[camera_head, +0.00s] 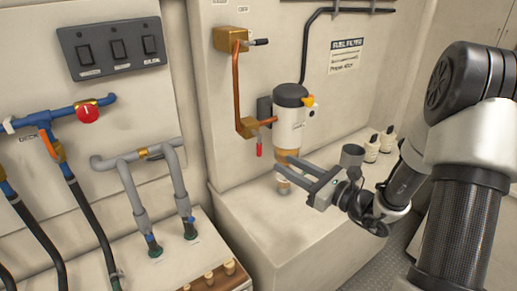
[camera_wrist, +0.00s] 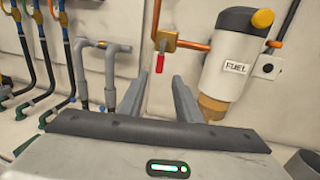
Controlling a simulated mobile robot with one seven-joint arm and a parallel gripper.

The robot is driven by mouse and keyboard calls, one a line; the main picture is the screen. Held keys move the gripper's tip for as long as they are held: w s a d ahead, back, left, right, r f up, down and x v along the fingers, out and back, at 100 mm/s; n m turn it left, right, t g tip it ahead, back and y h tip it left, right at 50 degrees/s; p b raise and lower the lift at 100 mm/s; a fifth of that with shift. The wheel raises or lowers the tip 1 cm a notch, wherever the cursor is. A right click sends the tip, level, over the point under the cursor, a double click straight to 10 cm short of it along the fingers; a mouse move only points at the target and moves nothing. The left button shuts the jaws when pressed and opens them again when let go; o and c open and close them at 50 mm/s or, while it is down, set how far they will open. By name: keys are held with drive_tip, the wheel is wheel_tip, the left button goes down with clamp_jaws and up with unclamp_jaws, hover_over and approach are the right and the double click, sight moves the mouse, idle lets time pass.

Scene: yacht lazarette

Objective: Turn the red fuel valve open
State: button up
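The fuel valve's red handle (camera_head: 259,148) hangs straight down from a brass body on the copper line, left of the white fuel filter. The red handle also shows in the wrist view (camera_wrist: 160,63), just beyond the fingers and between their lines. My gripper (camera_head: 283,170) is open and empty, low and to the right of the handle in the head view. In the wrist view its two fingers (camera_wrist: 157,90) stand apart with a clear gap. I see no contact with the valve.
The fuel filter (camera_head: 290,120) with its black cap stands close to the fingers. An upper brass valve (camera_head: 230,40) has a black handle. A round red knob (camera_head: 88,114) sits on blue piping at left. Grey pipes (camera_head: 130,175) and pale bottles (camera_head: 372,150) flank the white ledge (camera_head: 250,215).

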sight(261, 151)
drive_tip(key=p+x, duration=0.1)
drive_tip(key=x, duration=1)
drive_tip(key=shift+w+a, duration=0.2)
drive_tip(key=shift+a, duration=0.1)
drive_tip(key=shift+c, duration=0.4)
clamp_jaws()
drive_tip(key=shift+f, duration=0.15)
